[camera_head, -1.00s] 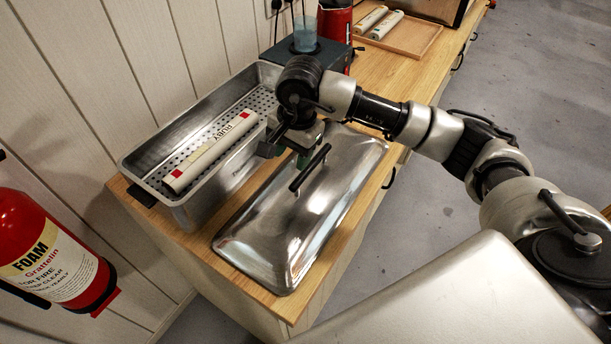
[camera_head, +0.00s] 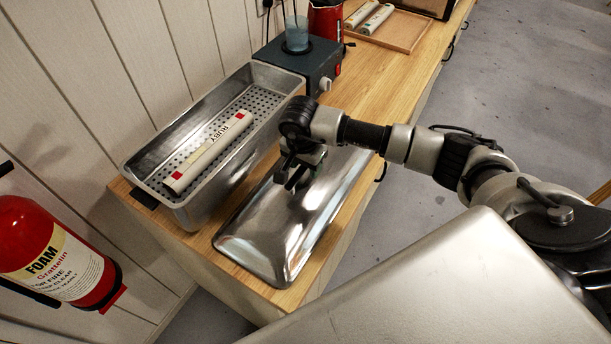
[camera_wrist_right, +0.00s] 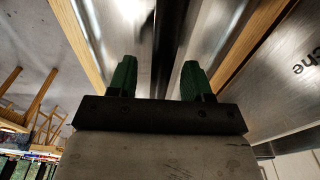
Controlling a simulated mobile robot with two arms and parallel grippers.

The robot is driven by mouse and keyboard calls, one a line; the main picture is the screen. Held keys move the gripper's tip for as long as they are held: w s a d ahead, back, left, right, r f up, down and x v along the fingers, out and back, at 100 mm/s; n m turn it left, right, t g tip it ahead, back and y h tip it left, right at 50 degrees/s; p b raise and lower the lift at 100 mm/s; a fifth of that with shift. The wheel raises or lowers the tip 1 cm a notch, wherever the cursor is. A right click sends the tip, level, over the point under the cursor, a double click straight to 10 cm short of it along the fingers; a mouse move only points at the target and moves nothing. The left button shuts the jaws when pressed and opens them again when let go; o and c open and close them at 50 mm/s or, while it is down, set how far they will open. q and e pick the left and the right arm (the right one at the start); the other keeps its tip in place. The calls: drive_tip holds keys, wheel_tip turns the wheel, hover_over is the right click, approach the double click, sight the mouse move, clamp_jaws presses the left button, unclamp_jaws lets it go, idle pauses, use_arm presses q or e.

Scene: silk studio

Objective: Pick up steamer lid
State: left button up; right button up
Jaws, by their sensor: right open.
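The steamer lid (camera_head: 262,238) is a shiny rectangular metal cover lying on the wooden counter beside the steamer. In the head view my right gripper (camera_head: 291,180) is over the middle of the lid and hides most of its dark handle. In the right wrist view the gripper's green fingers (camera_wrist_right: 157,75) are spread apart. A dark bar (camera_wrist_right: 172,35), which looks like the handle, runs between them, and the lid's metal (camera_wrist_right: 120,30) lies beyond. I cannot tell whether the fingers touch the handle. My left gripper is not in view.
The open metal steamer (camera_head: 212,192) stands left of the lid and holds a white roll (camera_head: 208,153) on its perforated tray. A dark unit with a blue beaker (camera_head: 297,33) is behind. A wooden tray (camera_head: 398,35) stands farther back. A red extinguisher (camera_head: 45,250) hangs at left.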

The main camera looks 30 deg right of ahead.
drive_tip(key=shift+f, duration=0.4)
drive_tip(key=shift+c, duration=0.5)
clamp_jaws()
drive_tip(key=shift+w+r, duration=0.1)
idle(0.5)
